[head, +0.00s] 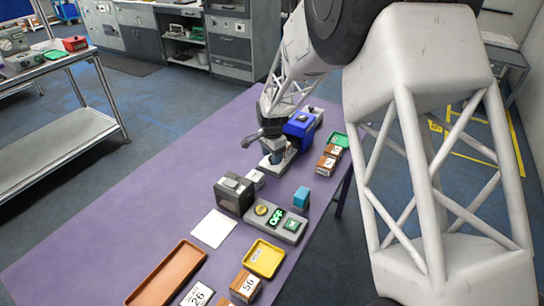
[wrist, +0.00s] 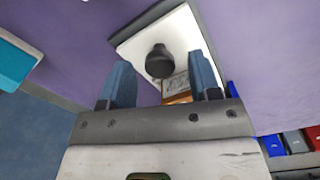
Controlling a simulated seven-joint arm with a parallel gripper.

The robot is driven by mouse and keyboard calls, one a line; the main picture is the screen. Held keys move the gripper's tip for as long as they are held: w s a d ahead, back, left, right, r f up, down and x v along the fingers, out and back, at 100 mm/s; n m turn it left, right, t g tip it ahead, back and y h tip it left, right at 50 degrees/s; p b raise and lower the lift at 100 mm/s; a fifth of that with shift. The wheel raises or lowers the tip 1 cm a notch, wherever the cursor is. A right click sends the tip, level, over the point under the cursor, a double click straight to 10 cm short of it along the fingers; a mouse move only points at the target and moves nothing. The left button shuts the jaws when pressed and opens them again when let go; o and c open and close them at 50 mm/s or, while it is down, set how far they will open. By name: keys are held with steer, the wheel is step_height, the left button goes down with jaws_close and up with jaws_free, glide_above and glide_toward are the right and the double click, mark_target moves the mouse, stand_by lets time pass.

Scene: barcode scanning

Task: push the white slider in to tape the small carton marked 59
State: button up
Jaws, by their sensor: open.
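My gripper (head: 274,160) is open, pointing down over a white plate at the far part of the table. In the wrist view its two blue fingers (wrist: 160,84) are apart, with nothing clamped between them. A white plate with a dark round knob (wrist: 159,61) lies ahead of and below the fingers; it may be the white slider. A small brown carton with a white label (wrist: 176,90) shows partly between the fingers; its number is unreadable. In the head view, brown cartons (head: 326,164) stand right of the gripper, and another carton (head: 245,286) stands at the front.
A blue box (head: 300,128) and a green tray (head: 338,140) stand beyond the gripper. A dark grey device (head: 233,194), an OFF panel (head: 290,225), a cyan block (head: 301,197), a yellow tray (head: 264,259) and an orange tray (head: 166,274) stand nearer. The table's left side is clear.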

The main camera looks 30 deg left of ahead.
steer(key=shift+f, duration=0.35)
jaws_close()
steer(key=w, duration=0.7)
jaws_free()
steer(key=shift+r, duration=0.1)
steer(key=shift+r, duration=3.85)
steer(key=shift+c, duration=0.5)
